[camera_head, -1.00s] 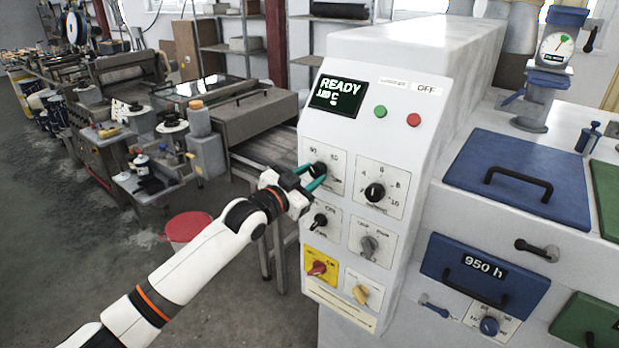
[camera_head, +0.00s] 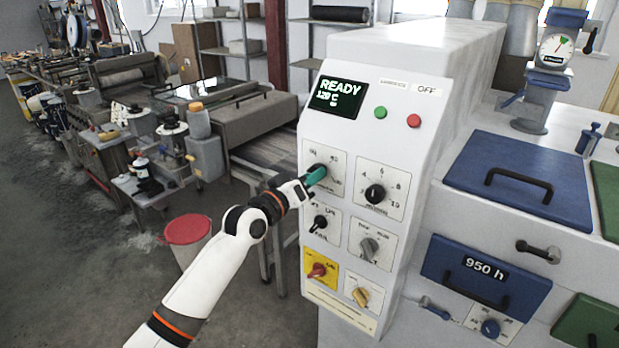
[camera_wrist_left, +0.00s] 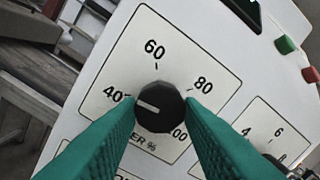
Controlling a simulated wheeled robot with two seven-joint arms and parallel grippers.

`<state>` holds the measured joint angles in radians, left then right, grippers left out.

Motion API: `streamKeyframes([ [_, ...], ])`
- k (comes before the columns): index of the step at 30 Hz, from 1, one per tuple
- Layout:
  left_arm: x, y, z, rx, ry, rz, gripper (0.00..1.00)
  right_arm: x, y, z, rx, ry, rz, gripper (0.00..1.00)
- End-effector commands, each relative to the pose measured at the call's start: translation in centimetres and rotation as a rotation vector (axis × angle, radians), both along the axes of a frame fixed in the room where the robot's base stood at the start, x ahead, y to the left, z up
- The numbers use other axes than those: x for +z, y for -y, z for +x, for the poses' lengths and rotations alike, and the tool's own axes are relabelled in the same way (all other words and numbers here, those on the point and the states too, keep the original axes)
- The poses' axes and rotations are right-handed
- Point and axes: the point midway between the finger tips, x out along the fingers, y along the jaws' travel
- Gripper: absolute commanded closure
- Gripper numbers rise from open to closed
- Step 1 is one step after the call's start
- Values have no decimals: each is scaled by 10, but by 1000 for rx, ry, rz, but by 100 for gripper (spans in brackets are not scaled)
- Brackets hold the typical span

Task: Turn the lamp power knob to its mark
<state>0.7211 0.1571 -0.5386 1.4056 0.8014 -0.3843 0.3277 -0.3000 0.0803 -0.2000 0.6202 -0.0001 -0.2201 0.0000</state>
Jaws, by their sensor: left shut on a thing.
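The lamp power knob (camera_wrist_left: 163,108) is round and black with a white pointer line. It sits on a white dial plate (camera_wrist_left: 125,65) marked 40, 60, 80 and 100, with "ER %" readable below. The pointer aims left, close to 40. My left gripper (camera_head: 316,175) is at this upper-left dial of the machine panel in the head view and mostly covers the knob there. In the wrist view, its green fingers (camera_wrist_left: 160,103) are on both sides of the knob, shut on it. My right gripper is not in view.
Another black knob (camera_head: 375,194) is close on the right. A lower black knob (camera_head: 320,222), a grey knob (camera_head: 369,246), a red knob on yellow (camera_head: 317,270) and a yellow knob (camera_head: 361,297) are below. The display (camera_head: 337,97) reads READY. A red-lidded bucket (camera_head: 188,229) stands on the floor.

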Motion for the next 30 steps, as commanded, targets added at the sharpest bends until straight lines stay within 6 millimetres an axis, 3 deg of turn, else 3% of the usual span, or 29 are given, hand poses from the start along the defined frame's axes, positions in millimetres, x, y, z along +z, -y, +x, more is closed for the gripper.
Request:
streamKeyframes([
  [15,-3,2,-1,-1,-206,-271,89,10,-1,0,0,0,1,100],
  [30,-4,1,-1,-1,-243,-321,89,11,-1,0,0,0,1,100],
])
